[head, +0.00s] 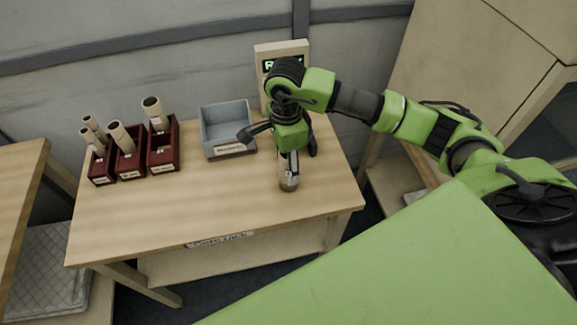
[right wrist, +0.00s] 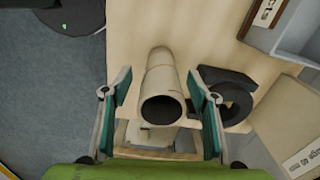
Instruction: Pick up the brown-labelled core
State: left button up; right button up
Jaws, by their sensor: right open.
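A pale tubular core (head: 289,183) stands on the wooden table below my right gripper (head: 284,146). Its upper part is hidden by the gripper in the head view. In the right wrist view the core (right wrist: 160,75) lies between the two spread fingers of the right gripper (right wrist: 160,88), with its dark hollow end facing the camera and a gap on each side. The right gripper is open and holds nothing. I cannot make out a brown label on this core. My left gripper is out of view.
Dark red boxes (head: 130,166) with several pale cores stand at the table's left. A grey labelled bin (head: 228,130) stands left of the gripper, and a panel with a green display (head: 268,66) is behind. The table's front (head: 200,210) is clear.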

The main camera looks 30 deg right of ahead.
jog(key=f, duration=0.1)
jog(key=f+p, duration=0.1)
jog(key=f, duration=0.1)
jog(key=f+p, duration=0.1)
jog(key=shift+d+f, duration=0.25)
jog(key=shift+f, duration=0.6)
jog(key=c, duration=1.2)
